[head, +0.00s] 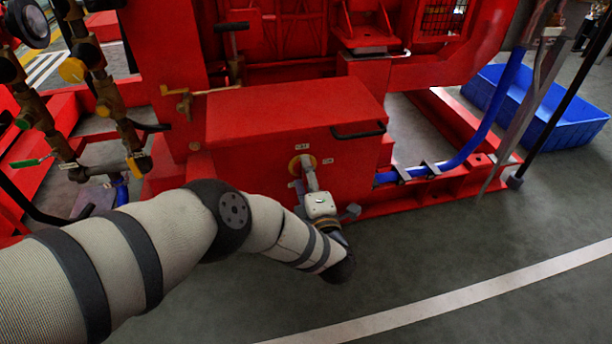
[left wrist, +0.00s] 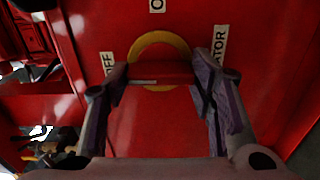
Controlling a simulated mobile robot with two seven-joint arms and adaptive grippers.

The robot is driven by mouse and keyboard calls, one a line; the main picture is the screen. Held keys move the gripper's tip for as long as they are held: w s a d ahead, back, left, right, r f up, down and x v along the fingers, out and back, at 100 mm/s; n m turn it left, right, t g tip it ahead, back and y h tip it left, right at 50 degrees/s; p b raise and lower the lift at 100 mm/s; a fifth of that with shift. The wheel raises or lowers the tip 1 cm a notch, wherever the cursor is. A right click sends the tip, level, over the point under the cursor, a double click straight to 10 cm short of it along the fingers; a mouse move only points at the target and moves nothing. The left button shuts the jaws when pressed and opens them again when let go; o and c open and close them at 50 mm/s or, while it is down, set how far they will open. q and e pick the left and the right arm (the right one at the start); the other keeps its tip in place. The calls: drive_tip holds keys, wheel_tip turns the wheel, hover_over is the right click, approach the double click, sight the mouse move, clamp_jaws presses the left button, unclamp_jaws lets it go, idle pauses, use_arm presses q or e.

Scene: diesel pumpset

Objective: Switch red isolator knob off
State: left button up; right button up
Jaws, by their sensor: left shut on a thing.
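The red isolator knob (left wrist: 165,72) is a bar on a yellow ring plate (left wrist: 160,45), on the red box front. It lies crosswise between the fingers in the left wrist view, with a white line on its left part pointing left, toward the OFF label (left wrist: 107,66). My left gripper (left wrist: 161,80) is shut on the knob. In the head view my left gripper (head: 309,180) reaches the box front at the yellow ring (head: 295,166), and the knob is mostly hidden there. My right gripper is not in view.
The red box (head: 295,112) has a black handle (head: 358,131) right of the knob. A blue hose (head: 455,163) runs along the red base frame. Brass valves (head: 115,100) stand at the left. A blue crate (head: 560,125) is at the back right. The floor in front is clear.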

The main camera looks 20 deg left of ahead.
use_arm(q)
drive_tip(key=o, duration=1.2)
drive_tip(key=shift+d, duration=0.15)
drive_tip(key=shift+c, duration=0.2)
drive_tip(key=v, duration=1.2)
